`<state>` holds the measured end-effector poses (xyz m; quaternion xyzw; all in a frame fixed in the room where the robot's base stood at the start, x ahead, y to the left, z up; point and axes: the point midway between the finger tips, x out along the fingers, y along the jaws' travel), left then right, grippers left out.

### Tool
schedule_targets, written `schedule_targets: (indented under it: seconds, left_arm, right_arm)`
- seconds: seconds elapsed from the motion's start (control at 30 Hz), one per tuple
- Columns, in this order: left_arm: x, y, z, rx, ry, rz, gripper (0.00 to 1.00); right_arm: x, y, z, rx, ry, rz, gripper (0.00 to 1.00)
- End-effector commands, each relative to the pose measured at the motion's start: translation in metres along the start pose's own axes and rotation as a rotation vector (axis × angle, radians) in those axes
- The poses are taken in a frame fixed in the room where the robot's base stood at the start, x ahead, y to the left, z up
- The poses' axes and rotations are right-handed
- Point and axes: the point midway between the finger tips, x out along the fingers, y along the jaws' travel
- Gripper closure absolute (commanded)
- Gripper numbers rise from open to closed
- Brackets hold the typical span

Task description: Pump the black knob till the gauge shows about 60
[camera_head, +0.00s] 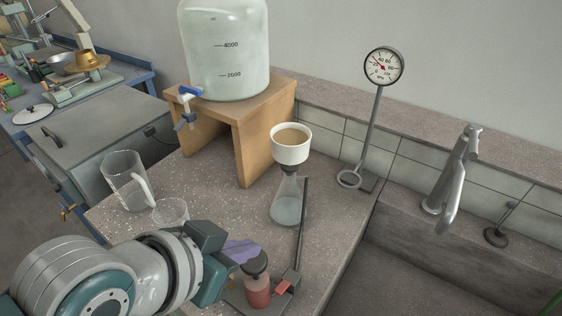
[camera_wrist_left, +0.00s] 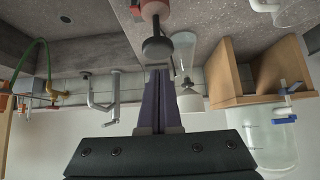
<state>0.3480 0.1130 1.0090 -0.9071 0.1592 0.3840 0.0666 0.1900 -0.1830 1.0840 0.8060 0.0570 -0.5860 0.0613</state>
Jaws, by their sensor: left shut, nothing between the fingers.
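The black knob (camera_head: 255,265) sits on top of a red pump body (camera_head: 258,292) at the bench's front edge. My left gripper (camera_head: 247,250) is shut and empty, its purple fingers right at the knob's top and partly behind it in the head view. In the left wrist view the fingertips (camera_wrist_left: 158,73) are just at the knob (camera_wrist_left: 158,50); I cannot tell whether they touch. The gauge (camera_head: 383,68) stands upright on a grey post at the back right. Its red needle points up and left, roughly between 20 and 40. My right gripper is not seen.
A flask with a white funnel (camera_head: 291,153) stands behind the pump, with a thin black tube beside it. A glass pitcher (camera_head: 125,182) and a beaker (camera_head: 170,212) are near my left arm. A wooden stand (camera_head: 240,130) holds a large jar. The sink and tap (camera_head: 455,180) are right.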

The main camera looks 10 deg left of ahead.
Motion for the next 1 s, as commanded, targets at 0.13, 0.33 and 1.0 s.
schedule_targets:
  seconds: [0.13, 0.33, 1.0]
  left_arm:
    - [0.01, 0.0, 0.009, 0.0, 0.001, 0.0, 1.0]
    - [0.012, 0.0, 0.012, -0.001, 0.002, 0.0, 1.0]
    - [0.042, 0.0, 0.042, -0.001, -0.001, 0.0, 1.0]
  right_arm:
    - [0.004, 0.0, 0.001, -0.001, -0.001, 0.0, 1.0]
    - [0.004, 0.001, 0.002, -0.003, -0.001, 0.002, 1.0]
    - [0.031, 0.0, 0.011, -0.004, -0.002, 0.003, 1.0]
